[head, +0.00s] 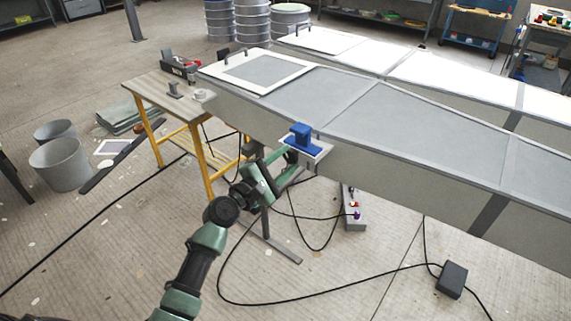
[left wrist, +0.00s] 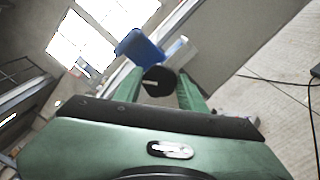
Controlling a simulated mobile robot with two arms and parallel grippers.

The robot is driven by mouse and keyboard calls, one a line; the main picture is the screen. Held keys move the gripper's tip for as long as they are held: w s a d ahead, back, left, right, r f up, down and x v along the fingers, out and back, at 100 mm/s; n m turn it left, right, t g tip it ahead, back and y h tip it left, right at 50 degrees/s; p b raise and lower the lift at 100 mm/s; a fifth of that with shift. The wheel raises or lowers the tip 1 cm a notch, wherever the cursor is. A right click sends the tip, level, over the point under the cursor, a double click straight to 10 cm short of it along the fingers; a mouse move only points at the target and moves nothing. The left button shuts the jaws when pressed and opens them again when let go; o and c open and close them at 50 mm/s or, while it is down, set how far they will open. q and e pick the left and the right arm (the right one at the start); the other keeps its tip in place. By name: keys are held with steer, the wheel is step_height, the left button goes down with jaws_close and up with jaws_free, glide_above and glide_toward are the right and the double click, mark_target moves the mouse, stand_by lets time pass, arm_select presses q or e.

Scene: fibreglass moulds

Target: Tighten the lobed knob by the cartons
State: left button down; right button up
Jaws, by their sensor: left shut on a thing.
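In the left wrist view a black knob (left wrist: 158,82) sits between the two green fingers of my left gripper (left wrist: 160,90), which is shut on it. A blue clamp-like block (left wrist: 140,46) rises just beyond the knob. In the head view my left gripper (head: 290,162) reaches up to the mould's near edge, just below the blue block (head: 301,138) on its pale bracket (head: 318,150). There the knob is hidden by the gripper and bracket, and its lobes are not clear. I see no cartons that I can make out. My right gripper is not in view.
A long grey mould (head: 400,115) extends to the right beyond my arm. A yellow-legged workbench (head: 150,88) stands at left, near grey buckets (head: 60,165). Black cables and a dark box (head: 452,280) lie on the floor. A grey pedal-like unit (head: 352,215) stands below the mould.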

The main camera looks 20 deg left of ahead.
arm_select(q)
steer(key=m, duration=0.1)
steer(key=m+b, duration=0.1)
steer(key=m, duration=0.2)
steer(key=shift+f+m, duration=0.25)
steer(key=shift+m, duration=0.05)
steer(key=m+b, duration=0.1)
steer(key=m, duration=0.3)
steer(key=shift+m, duration=0.3)
steer(key=m, duration=0.4)
steer(key=shift+f+m+b, duration=0.15)
steer(key=shift+m+b, duration=0.15)
steer(key=shift+b, duration=0.1)
steer(key=m, duration=0.4)
steer(key=shift+p, duration=0.3)
steer(key=m, duration=0.3)
steer(key=m+p, duration=0.1)
steer(key=m, duration=0.2)
steer(key=shift+a+m+p, duration=0.2)
steer(key=shift+m+p, duration=0.1)
steer(key=shift+m, duration=0.1)
steer(key=m+p, duration=0.1)
steer(key=m, duration=0.4)
steer(key=shift+a+m, duration=0.1)
steer(key=shift+m, duration=0.2)
steer(key=m, duration=0.5)
steer(key=shift+w, duration=0.1)
steer(key=m, duration=0.5)
steer(key=shift+a, duration=0.1)
steer(key=shift+m, duration=0.3)
